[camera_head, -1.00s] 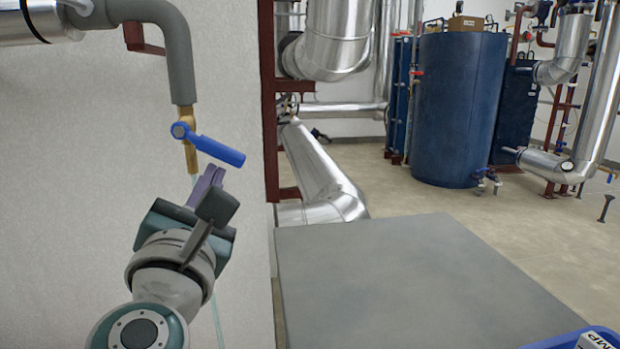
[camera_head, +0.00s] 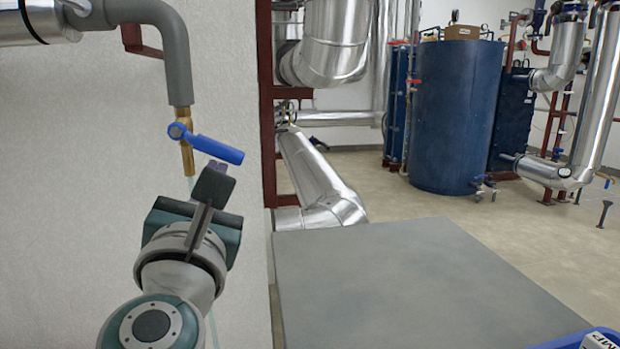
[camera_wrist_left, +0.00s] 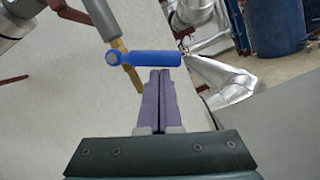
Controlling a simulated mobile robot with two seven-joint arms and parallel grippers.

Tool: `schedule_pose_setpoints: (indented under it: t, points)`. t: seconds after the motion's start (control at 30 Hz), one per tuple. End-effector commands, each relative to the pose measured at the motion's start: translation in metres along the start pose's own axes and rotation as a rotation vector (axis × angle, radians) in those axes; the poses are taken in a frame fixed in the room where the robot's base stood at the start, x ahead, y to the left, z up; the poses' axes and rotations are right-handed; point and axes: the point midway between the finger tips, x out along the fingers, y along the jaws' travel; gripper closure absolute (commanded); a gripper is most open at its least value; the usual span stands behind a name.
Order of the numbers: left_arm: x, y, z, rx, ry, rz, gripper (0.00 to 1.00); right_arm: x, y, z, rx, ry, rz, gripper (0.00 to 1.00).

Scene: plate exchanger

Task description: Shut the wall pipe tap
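The wall pipe tap has a brass body (camera_head: 185,120) at the lower end of a grey pipe on the left wall. Its blue lever (camera_head: 217,149) points right and slightly down in the head view, across the pipe's line. A thin pale streak, like water, shows below the outlet. My left gripper (camera_head: 217,166) is just below the lever's free end. In the left wrist view, its purple fingers (camera_wrist_left: 160,74) are together and empty, with the tips close under the blue lever (camera_wrist_left: 150,58). I cannot tell whether they touch it. My right gripper is not in view.
A grey tabletop (camera_head: 410,285) lies right of the wall, clear except for a blue bin (camera_head: 575,341) at its near right corner. A dark red frame (camera_head: 266,110) and silver pipes (camera_head: 315,180) stand behind the wall edge. A blue tank (camera_head: 455,115) is further back.

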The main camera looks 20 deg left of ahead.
Motion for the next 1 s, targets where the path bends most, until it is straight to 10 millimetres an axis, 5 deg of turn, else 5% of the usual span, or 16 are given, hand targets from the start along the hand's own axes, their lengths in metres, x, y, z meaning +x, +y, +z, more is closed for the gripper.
schedule_pose_setpoints:
  t: [0.47, 1.0]
  points:
    - [0.004, -0.001, 0.017, -0.246, -0.005, 0.062, 1.0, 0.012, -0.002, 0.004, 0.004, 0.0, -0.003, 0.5]
    - [0.006, 0.002, 0.023, -0.236, -0.005, 0.059, 1.0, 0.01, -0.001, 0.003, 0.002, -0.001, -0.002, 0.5]
